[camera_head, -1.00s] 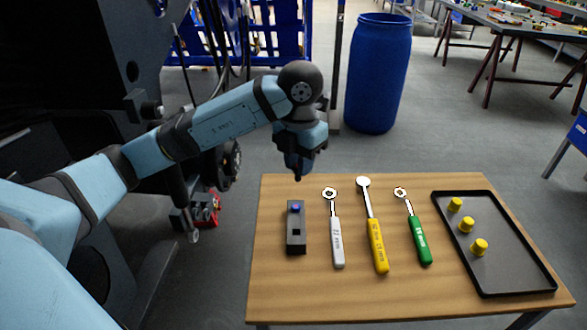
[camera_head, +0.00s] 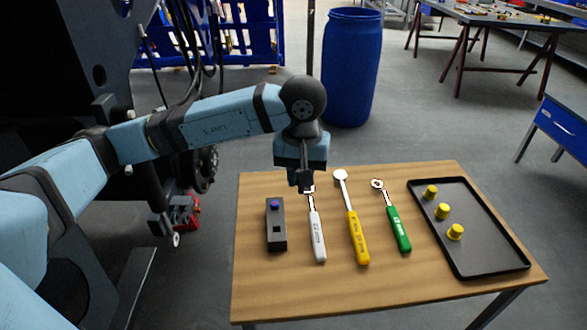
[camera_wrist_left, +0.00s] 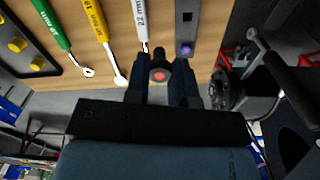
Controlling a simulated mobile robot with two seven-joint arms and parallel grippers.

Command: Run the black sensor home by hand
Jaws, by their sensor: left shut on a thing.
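My left gripper (camera_head: 303,185) is over the far end of the table, in front of the head of the white-handled wrench. In the left wrist view its fingers (camera_wrist_left: 160,72) are shut on a small dark part with a round red end (camera_wrist_left: 158,76), which looks like the black sensor. The fingers hide its sides, and in the head view it cannot be made out clearly. The black harvester chassis (camera_head: 60,75) stands at the left, with a dark bracket (camera_head: 160,224) low on it. My right gripper is in neither view.
The wooden table (camera_head: 330,285) holds a dark block with a purple button (camera_head: 276,230), white (camera_head: 317,240), yellow (camera_head: 357,238) and green (camera_head: 398,230) wrenches, and a black tray (camera_head: 490,268) with yellow caps. A blue barrel (camera_head: 350,70) stands behind. Floor shows between chassis and table.

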